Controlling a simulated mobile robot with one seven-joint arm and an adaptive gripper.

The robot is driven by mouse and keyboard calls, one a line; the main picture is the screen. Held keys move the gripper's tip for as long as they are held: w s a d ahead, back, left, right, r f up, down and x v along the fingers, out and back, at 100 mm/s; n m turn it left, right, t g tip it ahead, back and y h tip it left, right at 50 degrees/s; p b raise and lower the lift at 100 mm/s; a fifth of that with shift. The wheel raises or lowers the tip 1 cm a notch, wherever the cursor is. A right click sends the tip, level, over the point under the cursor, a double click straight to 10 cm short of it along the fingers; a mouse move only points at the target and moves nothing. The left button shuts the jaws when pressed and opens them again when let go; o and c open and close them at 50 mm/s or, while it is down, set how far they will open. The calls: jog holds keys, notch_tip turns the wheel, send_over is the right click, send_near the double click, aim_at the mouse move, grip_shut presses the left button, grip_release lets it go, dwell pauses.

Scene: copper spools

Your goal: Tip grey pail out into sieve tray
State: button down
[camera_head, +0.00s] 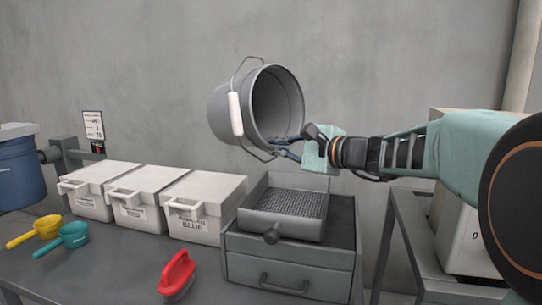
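The grey pail (220,112) is in the air above the bench, tilted on its side with its mouth facing right and a little toward the camera. Its inner wall shows; I see no contents in it. Its wire handle with a white grip hangs across the mouth side. My gripper (290,148) is at the pail's lower right rim and appears closed on the rim or handle there; the fingertips are partly hidden. The grey sieve tray (264,221) with a mesh floor sits below the pail, on top of a grey drawer unit. The visible mesh looks empty.
Three white lidded boxes (205,192) stand in a row to the left of the drawer unit (285,262). A red-handled brush (178,273), a teal scoop (73,235) and a yellow scoop (45,227) lie on the bench. A blue bucket (20,175) is at far left.

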jog(key=shift+s+f+t+y+b, duration=0.1)
jog(key=shift+f+t+y+b, duration=0.45)
jog(key=shift+f+b, duration=2.5)
jog(key=shift+d+r+t+y+b, duration=0.1)
jog(key=shift+r+t+y+b, duration=0.35)
jog(key=shift+b, duration=1.6)
jog(key=s+a+r+p, duration=0.1)
jog(key=s+r+p, duration=0.1)
jog(key=s+r, duration=0.4)
jog(key=shift+r, duration=0.95)
jog(key=shift+r+p, duration=0.1)
jog(key=shift+p, duration=0.25)
